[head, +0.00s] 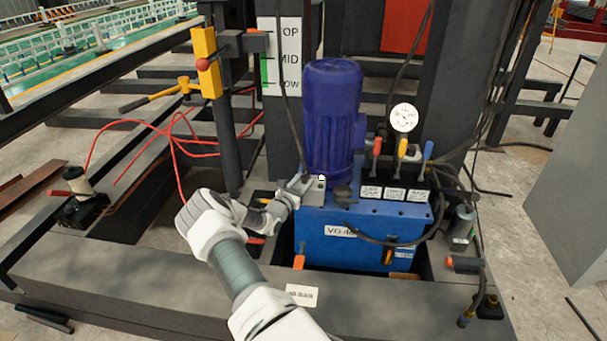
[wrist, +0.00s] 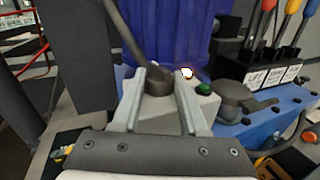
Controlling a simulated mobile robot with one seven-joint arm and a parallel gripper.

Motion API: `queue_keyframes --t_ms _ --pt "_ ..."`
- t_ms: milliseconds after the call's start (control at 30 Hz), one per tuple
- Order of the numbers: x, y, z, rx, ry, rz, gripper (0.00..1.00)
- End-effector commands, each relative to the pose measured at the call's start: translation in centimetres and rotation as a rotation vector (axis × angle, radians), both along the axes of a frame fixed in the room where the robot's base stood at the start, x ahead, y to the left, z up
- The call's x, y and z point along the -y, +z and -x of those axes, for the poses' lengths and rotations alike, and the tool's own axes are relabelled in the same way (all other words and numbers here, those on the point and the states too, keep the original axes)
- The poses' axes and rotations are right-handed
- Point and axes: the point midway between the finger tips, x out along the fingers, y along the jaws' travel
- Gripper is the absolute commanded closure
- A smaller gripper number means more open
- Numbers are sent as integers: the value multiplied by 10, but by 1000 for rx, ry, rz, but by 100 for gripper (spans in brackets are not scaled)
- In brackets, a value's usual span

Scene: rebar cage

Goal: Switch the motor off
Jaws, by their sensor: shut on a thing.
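The blue motor (head: 332,110) stands upright on the blue hydraulic power unit (head: 375,230). A grey switch box (head: 314,197) sits at the motor's foot, also seen in the wrist view (wrist: 205,104). It carries a dark knob (wrist: 158,82), a green button (wrist: 203,89) and a small bright white lamp (wrist: 187,72). My gripper (head: 297,188) reaches the box from the front left. In the wrist view its two fingers stand on either side of the dark knob, and my gripper (wrist: 160,76) is shut on it. The knob's pointer and markings cannot be made out.
Red, yellow and blue valve levers (head: 401,148) and a round gauge (head: 404,117) stand right of the motor. A black cable (head: 289,90) hangs close above the box. A black hose (head: 400,240) loops over the unit's front. A dark steel beam (head: 180,285) runs in front.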

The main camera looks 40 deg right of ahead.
Motion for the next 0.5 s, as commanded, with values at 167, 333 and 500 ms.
queue_keyframes --t_ms 167,333,500 --pt "1 8 4 -12 139 0 100" --pt "2 7 6 -9 264 -2 100" --pt "3 5 7 -6 374 -2 100"
